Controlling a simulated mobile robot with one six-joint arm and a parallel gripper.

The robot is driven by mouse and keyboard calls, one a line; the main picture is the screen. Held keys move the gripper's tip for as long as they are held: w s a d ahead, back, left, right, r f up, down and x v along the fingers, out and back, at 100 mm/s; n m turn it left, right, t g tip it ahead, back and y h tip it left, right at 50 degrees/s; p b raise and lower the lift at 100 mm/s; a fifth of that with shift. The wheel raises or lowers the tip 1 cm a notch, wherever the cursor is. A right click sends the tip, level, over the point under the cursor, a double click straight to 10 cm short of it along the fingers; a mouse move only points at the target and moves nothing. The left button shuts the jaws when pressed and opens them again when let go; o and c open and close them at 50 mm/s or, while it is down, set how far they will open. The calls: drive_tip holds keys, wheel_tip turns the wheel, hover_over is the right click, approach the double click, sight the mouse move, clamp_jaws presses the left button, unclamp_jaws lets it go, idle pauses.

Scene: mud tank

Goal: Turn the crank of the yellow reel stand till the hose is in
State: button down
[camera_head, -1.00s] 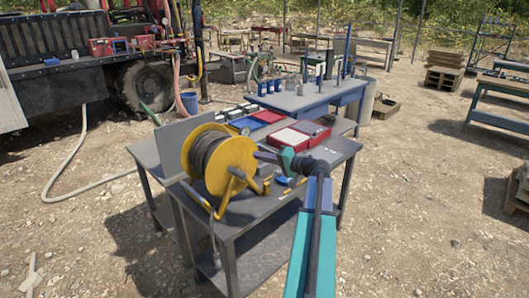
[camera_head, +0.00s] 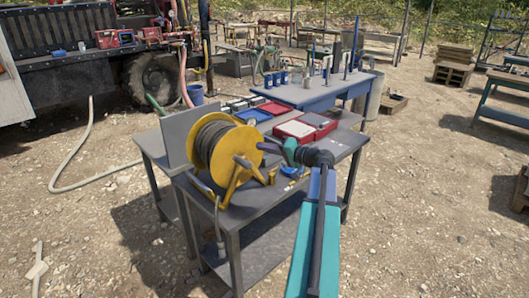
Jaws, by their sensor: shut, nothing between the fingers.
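The yellow reel stand (camera_head: 248,150) stands on the grey workbench (camera_head: 262,212), with dark hose (camera_head: 208,138) wound on its drum. A hose end (camera_head: 220,240) hangs down past the bench's left front edge. My gripper (camera_head: 264,147) is shut, at the right side of the reel's near yellow flange. I cannot tell whether it touches the reel. The crank cannot be picked out clearly; the gripper and the stand's yellow legs overlap there.
An upright grey panel (camera_head: 181,136) stands behind the reel. Red trays (camera_head: 294,131) and small parts lie on the bench to the right. A blue table (camera_head: 322,94) with bottles stands behind. A pale hose (camera_head: 85,160) lies on the ground at left. Open dirt lies to the right.

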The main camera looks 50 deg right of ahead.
drive_tip(key=a+n+b, duration=0.2)
drive_tip(key=b, duration=0.4)
drive_tip(key=shift+a+f+g, duration=0.1)
drive_tip(key=shift+a+g, duration=0.2)
drive_tip(key=shift+a, duration=0.05)
idle(0.5)
drive_tip(key=s+d+r+b, duration=0.2)
drive_tip(key=s+r, duration=0.4)
drive_tip(key=s, duration=0.3)
drive_tip(key=shift+s, duration=0.4)
idle(0.3)
